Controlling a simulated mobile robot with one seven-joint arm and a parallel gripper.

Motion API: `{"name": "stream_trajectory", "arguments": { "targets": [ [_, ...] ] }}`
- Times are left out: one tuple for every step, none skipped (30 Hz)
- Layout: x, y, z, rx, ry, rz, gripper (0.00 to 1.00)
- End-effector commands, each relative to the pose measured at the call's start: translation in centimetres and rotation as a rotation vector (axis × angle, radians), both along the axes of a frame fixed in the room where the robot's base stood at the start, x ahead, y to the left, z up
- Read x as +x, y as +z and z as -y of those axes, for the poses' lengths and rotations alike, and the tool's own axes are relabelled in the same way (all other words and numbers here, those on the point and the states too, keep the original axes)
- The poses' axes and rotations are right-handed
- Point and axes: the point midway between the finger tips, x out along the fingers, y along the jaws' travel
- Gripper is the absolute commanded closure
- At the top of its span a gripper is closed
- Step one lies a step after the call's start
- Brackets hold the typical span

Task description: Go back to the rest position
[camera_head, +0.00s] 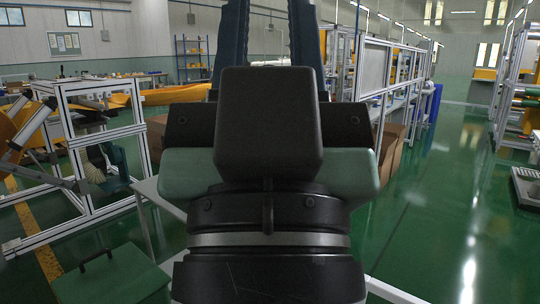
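My gripper (268,18) fills the middle of the head view, seen from behind with its fingers pointing up and away. The two dark blue fingers stand apart with a clear gap between them, and I see nothing in that gap. The very tips are cut off by the top edge of the picture. The dark housing hides what lies straight behind it.
A metal frame stand (100,160) is at the left, with a green lidded box (110,280) in front. Orange material (175,94) lies behind. Shelving (515,100) stands at the far right. Green floor (440,210) is open at the right.

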Motion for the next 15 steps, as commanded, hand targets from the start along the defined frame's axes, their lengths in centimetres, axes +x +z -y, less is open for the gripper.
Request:
{"name": "stream_trajectory", "arguments": {
  "targets": [
    [0.0,3.3,0.0,-0.001,-0.001,-0.001,0.70],
    [0.0,4.2,0.0,-0.001,-0.001,-0.001,0.70],
    [0.0,5.5,0.0,-0.001,-0.001,-0.002,0.70],
    [0.0,6.4,0.0,-0.001,-0.001,-0.002,0.70],
    [0.0,7.3,0.0,-0.001,-0.001,-0.002,0.70],
    [0.1,8.6,0.0,-0.001,-0.001,-0.002,0.70],
    [0.1,9.5,0.0,-0.001,-0.001,-0.002,0.70],
    [0.1,10.4,0.0,-0.001,-0.001,-0.003,0.70],
    [0.1,11.6,0.0,-0.001,-0.001,-0.003,0.70],
    [0.1,12.6,0.0,-0.001,-0.001,-0.003,0.70],
    [0.1,13.5,0.0,-0.001,-0.001,-0.003,0.70],
    [0.1,14.7,0.0,-0.001,-0.001,-0.003,0.70],
    [0.1,15.7,0.0,-0.001,-0.001,-0.003,0.70],
    [0.1,16.6,0.0,-0.001,-0.001,-0.003,0.70],
    [0.1,17.7,0.0,-0.001,-0.001,-0.003,0.70]
  ]
}}
